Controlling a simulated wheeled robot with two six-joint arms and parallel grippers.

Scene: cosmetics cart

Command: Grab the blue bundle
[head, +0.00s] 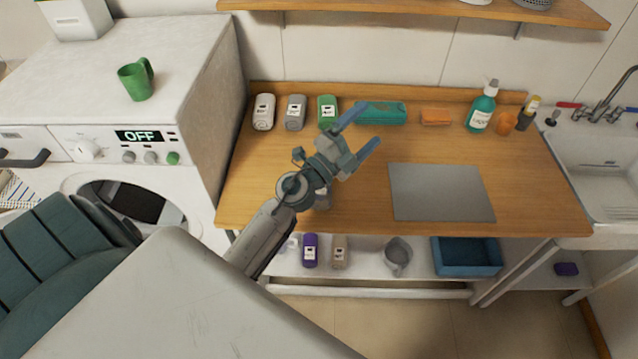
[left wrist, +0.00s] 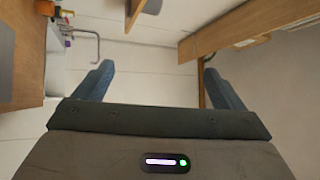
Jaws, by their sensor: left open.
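A purple-blue bundle (head: 310,250) with a white label stands on the lower shelf under the wooden counter. It is the only bundle of a bluish colour that I see. My left gripper (head: 364,128) is open and empty over the back of the counter, up and right of that bundle in the head view. In the left wrist view its two blue fingers (left wrist: 160,82) are spread with nothing between them, and I cannot make out the bundle there. My right gripper is not in view.
White (head: 263,111), grey (head: 295,112) and green (head: 327,108) bundles line the counter's back. A beige bundle (head: 339,252), grey jug (head: 397,256) and blue bin (head: 467,257) share the lower shelf. The counter's front edge (head: 400,228) overhangs it. A grey mat (head: 440,192) lies on top.

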